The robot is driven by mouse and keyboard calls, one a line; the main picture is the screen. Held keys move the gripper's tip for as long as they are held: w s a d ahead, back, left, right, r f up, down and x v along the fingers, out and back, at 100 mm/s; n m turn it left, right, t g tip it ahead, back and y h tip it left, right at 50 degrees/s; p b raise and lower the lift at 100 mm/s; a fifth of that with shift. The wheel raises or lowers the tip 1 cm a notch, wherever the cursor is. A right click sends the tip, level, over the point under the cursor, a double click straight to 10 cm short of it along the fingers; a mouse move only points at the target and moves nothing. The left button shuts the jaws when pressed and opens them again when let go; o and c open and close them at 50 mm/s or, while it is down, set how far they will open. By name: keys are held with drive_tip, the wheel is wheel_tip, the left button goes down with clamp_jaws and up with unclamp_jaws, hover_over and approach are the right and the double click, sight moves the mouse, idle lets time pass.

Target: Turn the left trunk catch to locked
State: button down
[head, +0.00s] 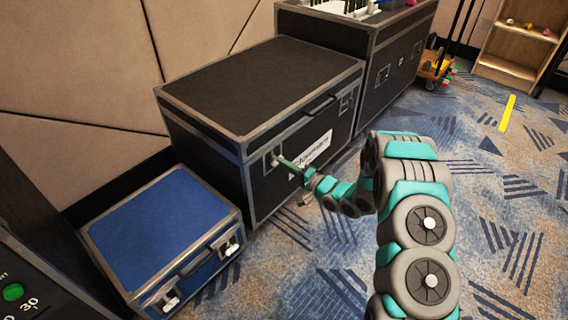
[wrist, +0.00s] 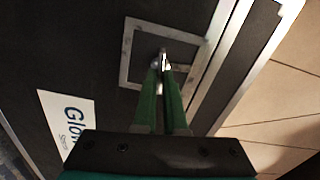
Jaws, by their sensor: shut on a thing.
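The black trunk (head: 262,82) with metal edges stands against the wall, its lid down. Its left catch (head: 269,163) sits on the front face near the left corner. In the wrist view the catch (wrist: 165,58) shows as a small metal piece inside a square metal frame. My gripper (head: 281,160) reaches the catch from the front right, its green fingers shut on it. The fingertips (wrist: 163,68) cover part of the catch, so I cannot tell its exact turn. The right catch (head: 346,104) is clear of my gripper.
A white label (head: 309,150) is on the trunk front, below a handle (head: 320,107). A blue case (head: 160,238) stands on the floor at left. Another black trunk (head: 402,45) stands behind at right. Patterned carpet (head: 500,190) is open at right.

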drive_tip(key=shift+m, duration=0.8)
drive_tip(key=c, duration=1)
unclamp_jaws()
drive_tip(key=shift+f, duration=0.1)
drive_tip(key=shift+b+v, duration=0.55)
drive_tip(key=shift+v, duration=3.35)
drive_tip(key=shift+w, duration=0.1)
